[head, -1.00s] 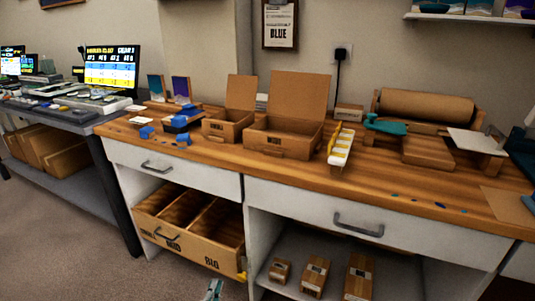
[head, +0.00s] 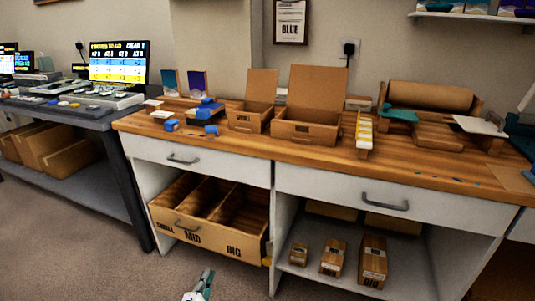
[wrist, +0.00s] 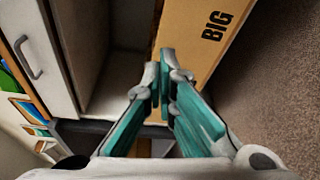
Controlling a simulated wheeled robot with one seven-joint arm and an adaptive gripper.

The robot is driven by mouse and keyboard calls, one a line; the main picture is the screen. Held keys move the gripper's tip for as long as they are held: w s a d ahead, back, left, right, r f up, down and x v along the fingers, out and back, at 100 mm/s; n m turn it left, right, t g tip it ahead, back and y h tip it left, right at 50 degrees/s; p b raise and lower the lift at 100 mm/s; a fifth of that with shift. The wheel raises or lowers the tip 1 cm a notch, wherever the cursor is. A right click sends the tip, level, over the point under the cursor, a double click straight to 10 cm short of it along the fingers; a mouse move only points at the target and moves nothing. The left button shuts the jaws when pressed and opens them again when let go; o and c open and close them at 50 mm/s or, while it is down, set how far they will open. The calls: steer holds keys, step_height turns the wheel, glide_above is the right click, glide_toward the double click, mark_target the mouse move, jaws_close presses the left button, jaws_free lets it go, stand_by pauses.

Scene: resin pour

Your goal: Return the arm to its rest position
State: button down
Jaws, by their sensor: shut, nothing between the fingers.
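My gripper (head: 204,284) shows at the bottom of the head view, low over the floor in front of the cabinet. In the wrist view my gripper (wrist: 161,74) has its teal fingers shut together with nothing between them. The pulled-out wooden drawer box (head: 262,246) with divided compartments is just beyond it, and its face marked BIG (wrist: 190,50) shows in the wrist view. The rest of my arm is out of the head view.
A wooden workbench (head: 330,157) holds two open cardboard boxes (head: 306,131) and a paper roll (head: 430,96). Several small cartons (head: 333,258) stand on the shelf below. A grey table (head: 95,120) with screens is at left. Carpet (head: 110,270) in front is clear.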

steer(key=w+d+r+m+g+h, duration=0.3)
steer(key=d+r+m+h, duration=0.15)
steer(key=d+r, duration=0.5)
steer(key=w+d+r+m+g+h, duration=0.25)
steer(key=d+r+m+h, duration=0.35)
steer(key=r, duration=0.6)
steer(key=s+d+r+m+g+y, duration=0.1)
steer(key=s+d+r+m+g, duration=0.1)
steer(key=s+d+r+g, duration=0.45)
steer(key=s+d+r+m+g, duration=0.2)
steer(key=s+d+r, duration=0.1)
steer(key=d+r, duration=0.75)
steer(key=s+d+r+m+g+y, duration=0.25)
steer(key=s+d, duration=0.25)
steer(key=s, duration=0.4)
steer(key=s+d+r+m+g+y, duration=0.1)
steer(key=s+d+r+g+y, duration=0.15)
steer(key=s+d, duration=0.4)
steer(key=s+a+m+t+y, duration=0.1)
steer(key=s+a+y, duration=0.2)
steer(key=s, duration=0.7)
steer(key=s+a+t+y, duration=0.1)
steer(key=s+a+y, duration=0.2)
steer(key=s, duration=0.8)
step_height(320, 180, up, 30)
steer(key=d+t+p, duration=0.1)
steer(key=t+p, duration=0.3)
steer(key=p, duration=2.4)
steer(key=shift+w+f, duration=0.15)
steer(key=shift+w, duration=0.05)
